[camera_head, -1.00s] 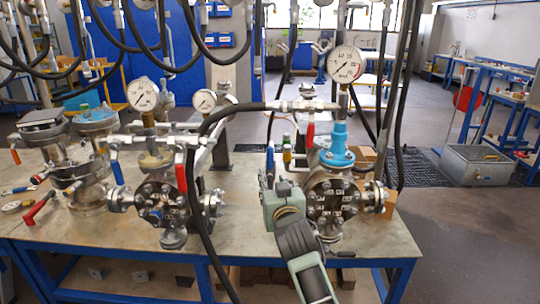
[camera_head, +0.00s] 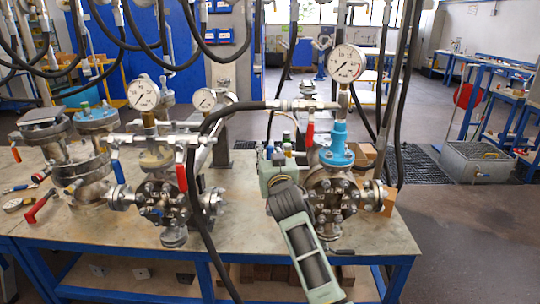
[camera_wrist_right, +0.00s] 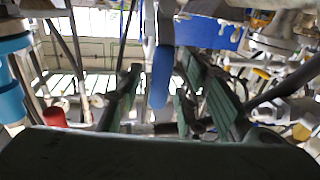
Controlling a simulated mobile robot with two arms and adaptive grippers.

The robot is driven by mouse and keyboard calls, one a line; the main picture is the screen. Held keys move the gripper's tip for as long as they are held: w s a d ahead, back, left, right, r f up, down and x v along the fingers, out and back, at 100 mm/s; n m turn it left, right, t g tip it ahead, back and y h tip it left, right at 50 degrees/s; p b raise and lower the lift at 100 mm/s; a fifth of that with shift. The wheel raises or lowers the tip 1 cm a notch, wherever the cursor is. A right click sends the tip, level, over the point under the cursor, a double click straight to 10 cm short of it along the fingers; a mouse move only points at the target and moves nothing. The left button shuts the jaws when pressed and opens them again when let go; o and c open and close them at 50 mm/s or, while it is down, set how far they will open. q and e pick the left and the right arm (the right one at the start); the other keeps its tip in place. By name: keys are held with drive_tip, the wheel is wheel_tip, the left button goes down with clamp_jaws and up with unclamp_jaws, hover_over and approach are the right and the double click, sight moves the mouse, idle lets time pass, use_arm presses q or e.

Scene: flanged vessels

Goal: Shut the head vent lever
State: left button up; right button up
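My right gripper (camera_head: 277,163) is behind its own wrist in the head view, left of the right vessel (camera_head: 332,195) with the blue neck (camera_head: 338,143). In the right wrist view its two dark green fingers stand apart. A blue lever (camera_wrist_right: 162,72) hangs down between them, with a gap showing on each side. A red lever (camera_head: 310,133) hangs upright beside the blue neck; a red tip (camera_wrist_right: 54,116) shows at the left of the right wrist view. I cannot tell from labels which lever is the head vent lever. My left gripper is not in view.
A pressure gauge (camera_head: 346,63) stands above the right vessel. A black hose (camera_head: 190,190) hangs down in front of the bench (camera_head: 110,232). The middle vessel (camera_head: 160,200) has its own red lever (camera_head: 181,177). The bench's right front corner is clear.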

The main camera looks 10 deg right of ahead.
clamp_jaws()
idle(0.4)
